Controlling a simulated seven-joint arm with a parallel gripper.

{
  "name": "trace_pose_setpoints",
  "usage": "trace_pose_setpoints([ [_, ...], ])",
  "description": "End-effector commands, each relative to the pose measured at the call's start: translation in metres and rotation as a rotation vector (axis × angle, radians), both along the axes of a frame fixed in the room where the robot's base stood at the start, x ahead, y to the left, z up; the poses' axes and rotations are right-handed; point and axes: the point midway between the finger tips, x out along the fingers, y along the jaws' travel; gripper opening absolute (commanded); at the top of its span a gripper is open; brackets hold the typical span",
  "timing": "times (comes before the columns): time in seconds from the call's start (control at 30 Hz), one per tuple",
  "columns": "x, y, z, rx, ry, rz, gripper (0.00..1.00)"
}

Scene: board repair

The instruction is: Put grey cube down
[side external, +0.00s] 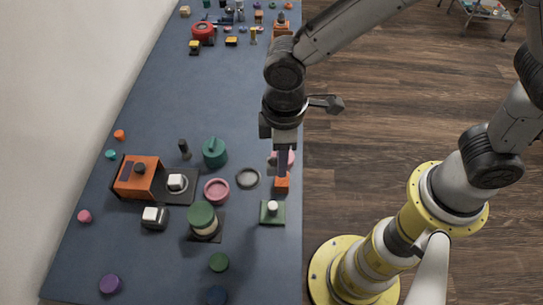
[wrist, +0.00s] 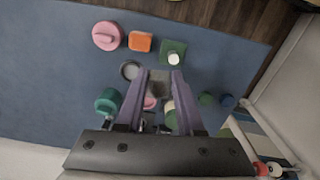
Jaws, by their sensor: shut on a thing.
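My gripper (side external: 282,168) hangs pointing down over the right edge of the blue-grey table (side external: 180,95). In the wrist view its two fingers (wrist: 159,76) are shut on the grey cube (wrist: 158,88), which sits between the tips. In the side view the fingers largely hide the cube, and its height above the table is hard to tell. In the wrist view a grey ring (wrist: 130,70) lies just left of the fingertips. It also shows in the side view (side external: 248,178), left of the gripper.
Close by are a pink round lid (wrist: 107,35), an orange block (wrist: 140,42) and a green square plate with a white knob (wrist: 166,48). A teal pot (side external: 214,153), a pink bowl (side external: 216,191) and an orange machine (side external: 137,178) stand further left. The table's middle is clear.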

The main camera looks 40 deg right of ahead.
Motion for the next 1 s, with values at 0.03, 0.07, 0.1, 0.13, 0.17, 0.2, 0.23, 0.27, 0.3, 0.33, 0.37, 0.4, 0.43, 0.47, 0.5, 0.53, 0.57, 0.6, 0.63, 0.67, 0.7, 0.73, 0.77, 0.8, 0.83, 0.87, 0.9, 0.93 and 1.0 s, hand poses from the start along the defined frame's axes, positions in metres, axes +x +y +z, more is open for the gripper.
trace_pose_setpoints([
  [0.03, 0.000, 0.000, 0.000, 0.000, 0.000, 0.000, 0.00],
  [0.07, 0.000, 0.000, 0.000, 0.000, 0.000, 0.000, 0.00],
  [0.1, 0.000, 0.000, 0.000, 0.000, 0.000, 0.000, 0.00],
  [0.13, 0.000, 0.000, 0.000, -0.001, 0.001, 0.000, 0.00],
  [0.17, 0.000, 0.000, 0.000, -0.001, 0.001, 0.000, 0.00],
  [0.2, 0.000, 0.000, 0.000, 0.000, 0.000, 0.000, 0.00],
  [0.23, 0.000, 0.000, 0.000, 0.000, 0.000, 0.000, 0.00],
  [0.27, 0.000, 0.000, 0.000, 0.000, 0.000, 0.000, 0.00],
  [0.3, 0.000, 0.000, 0.000, -0.001, 0.001, 0.000, 0.00],
  [0.33, 0.000, 0.000, 0.000, -0.001, 0.001, 0.000, 0.00],
  [0.37, 0.000, 0.000, 0.000, -0.001, 0.001, 0.000, 0.00],
  [0.4, 0.000, 0.000, 0.000, -0.001, 0.001, 0.000, 0.00],
  [0.43, 0.000, -0.001, 0.000, -0.001, 0.001, 0.000, 0.00],
  [0.47, -0.001, -0.002, 0.000, -0.001, 0.001, -0.002, 0.00],
  [0.5, -0.001, -0.006, 0.000, -0.001, 0.001, -0.008, 0.00],
  [0.53, -0.003, -0.010, -0.001, -0.001, 0.001, -0.015, 0.00],
  [0.57, -0.005, -0.016, -0.001, -0.001, 0.001, -0.023, 0.00],
  [0.6, -0.008, -0.025, -0.002, -0.002, 0.001, -0.036, 0.00],
  [0.63, -0.010, -0.033, -0.002, -0.001, 0.001, -0.047, 0.00],
  [0.67, -0.013, -0.039, -0.003, 0.000, 0.000, -0.056, 0.00],
  [0.7, -0.017, -0.048, -0.004, 0.000, 0.000, -0.069, 0.00],
  [0.73, -0.019, -0.054, -0.005, -0.001, 0.001, -0.077, 0.00],
  [0.77, -0.021, -0.058, -0.006, 0.000, 0.000, -0.084, 0.00],
  [0.8, -0.023, -0.063, -0.007, 0.000, 0.000, -0.093, 0.00],
  [0.83, -0.024, -0.065, -0.008, -0.002, 0.001, -0.097, 0.00],
  [0.87, -0.023, -0.066, -0.010, -0.001, 0.002, -0.100, 0.00],
  [0.9, -0.020, -0.065, -0.012, -0.001, 0.002, -0.102, 0.00],
  [0.93, -0.017, -0.064, -0.014, -0.001, 0.002, -0.103, 0.00],
  [1.0, -0.006, -0.056, -0.021, -0.002, 0.003, -0.103, 0.00],
])
